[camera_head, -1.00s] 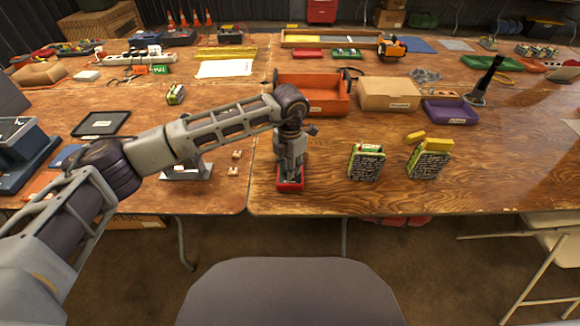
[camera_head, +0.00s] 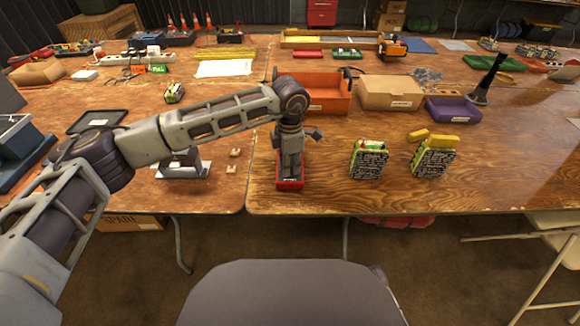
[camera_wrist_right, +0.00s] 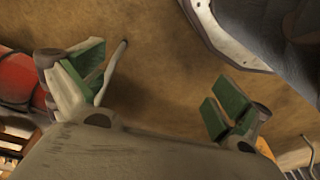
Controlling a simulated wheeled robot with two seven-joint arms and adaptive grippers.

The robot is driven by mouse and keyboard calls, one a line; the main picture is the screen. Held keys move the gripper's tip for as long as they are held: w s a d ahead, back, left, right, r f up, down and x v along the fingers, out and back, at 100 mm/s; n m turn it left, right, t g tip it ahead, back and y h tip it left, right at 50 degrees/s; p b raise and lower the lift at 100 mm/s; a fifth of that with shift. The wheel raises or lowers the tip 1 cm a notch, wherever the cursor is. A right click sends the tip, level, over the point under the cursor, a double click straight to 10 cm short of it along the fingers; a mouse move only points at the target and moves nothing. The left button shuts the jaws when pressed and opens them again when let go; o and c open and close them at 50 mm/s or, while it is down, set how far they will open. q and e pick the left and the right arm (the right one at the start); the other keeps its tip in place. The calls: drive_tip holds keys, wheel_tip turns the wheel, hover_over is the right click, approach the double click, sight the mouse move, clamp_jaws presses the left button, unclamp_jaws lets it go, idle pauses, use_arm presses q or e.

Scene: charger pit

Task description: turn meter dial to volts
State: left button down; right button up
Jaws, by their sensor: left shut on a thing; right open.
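A small red-cased meter (camera_head: 289,185) lies near the front edge of the wooden table, just right of the seam. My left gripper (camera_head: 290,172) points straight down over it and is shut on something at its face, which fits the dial. The gripper hides the dial and its markings, so I cannot tell where the dial points. My right gripper (camera_wrist_right: 157,92) shows in the right wrist view with its green-padded fingers wide apart and nothing between them, above the brown floor.
Two green-edged packs, a left one (camera_head: 369,160) and a right one (camera_head: 433,158), stand right of the meter. Behind are an orange bin (camera_head: 325,98), a cardboard box (camera_head: 391,95) and a purple bin (camera_head: 453,110).

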use_arm(q)
drive_tip(key=shift+m, duration=0.3)
drive_tip(key=shift+m+b, duration=1.2)
drive_tip(key=shift+m, duration=1.3)
use_arm(e)
drive_tip(key=shift+t, duration=0.3)
drive_tip(key=shift+w+a+r, duration=0.15)
drive_tip(key=shift+w+r, duration=0.05)
drive_tip(key=shift+r, duration=0.45)
drive_tip(key=shift+w+a+r, duration=0.15)
drive_tip(key=shift+r, duration=0.5)
drive_tip(key=shift+w+a+r, duration=0.15)
drive_tip(key=shift+w+r, duration=0.05)
drive_tip(key=shift+r, duration=0.7)
drive_tip(key=shift+s, duration=0.2)
use_arm(q)
drive_tip(key=c, duration=1.3)
unclamp_jaws()
drive_tip(key=shift+c, duration=0.2)
drive_tip(key=shift+o, duration=0.5)
use_arm(e)
drive_tip(key=shift+s+f, duration=0.1)
drive_tip(key=shift+f, duration=0.1)
